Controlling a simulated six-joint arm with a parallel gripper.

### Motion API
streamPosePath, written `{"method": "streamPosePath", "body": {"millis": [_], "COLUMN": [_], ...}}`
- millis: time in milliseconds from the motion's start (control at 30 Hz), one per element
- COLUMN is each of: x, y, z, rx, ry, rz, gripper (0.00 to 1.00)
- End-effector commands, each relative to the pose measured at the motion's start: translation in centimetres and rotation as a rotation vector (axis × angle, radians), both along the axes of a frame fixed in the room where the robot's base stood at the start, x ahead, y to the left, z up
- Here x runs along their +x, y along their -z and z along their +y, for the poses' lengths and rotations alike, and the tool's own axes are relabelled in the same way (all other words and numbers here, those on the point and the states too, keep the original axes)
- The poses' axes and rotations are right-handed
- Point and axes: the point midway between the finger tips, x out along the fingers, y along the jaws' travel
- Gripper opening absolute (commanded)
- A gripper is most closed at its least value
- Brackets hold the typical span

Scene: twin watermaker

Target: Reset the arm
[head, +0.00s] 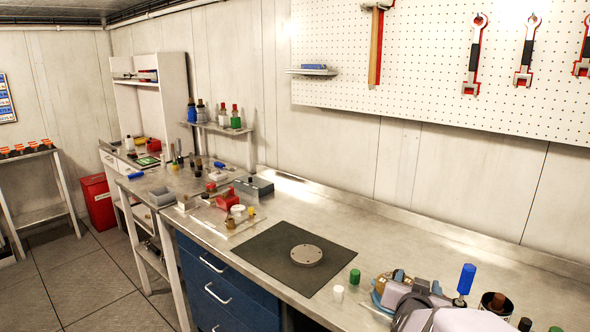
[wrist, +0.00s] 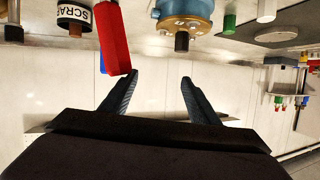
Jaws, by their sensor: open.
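My gripper (wrist: 159,76) shows in the wrist view with its two dark fingers spread apart and nothing between them. The wrist picture looks upside down, with the bench at the top and the pale wall below. A red block-shaped thing (wrist: 113,38) with a blue part beside it shows near the left fingertip; I cannot tell whether they touch. In the head view, a pale rounded part of my arm is at the bottom right, and I cannot make out the fingers there.
A blue and brass-coloured pump-like unit (wrist: 185,14) and a can marked SCRAP (wrist: 73,14) stand on the bench. A dark mat (head: 262,262) bears a grey disc (head: 306,255). A white cap (head: 338,293), a green cap (head: 354,276) and a blue-handled tool (head: 466,279) are nearby. The bench's back strip is clear.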

Motion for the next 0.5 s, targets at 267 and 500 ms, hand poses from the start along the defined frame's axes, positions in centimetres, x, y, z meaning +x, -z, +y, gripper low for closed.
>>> {"method": "streamPosePath", "body": {"millis": [267, 500], "x": [-8.5, -19.7], "y": [10.8, 14.0], "z": [14.4, 18.7], "rx": [0.235, 0.275], "ry": [-0.373, -0.509], "rz": [0.540, 0.955], "gripper": [0.43, 0.43]}}
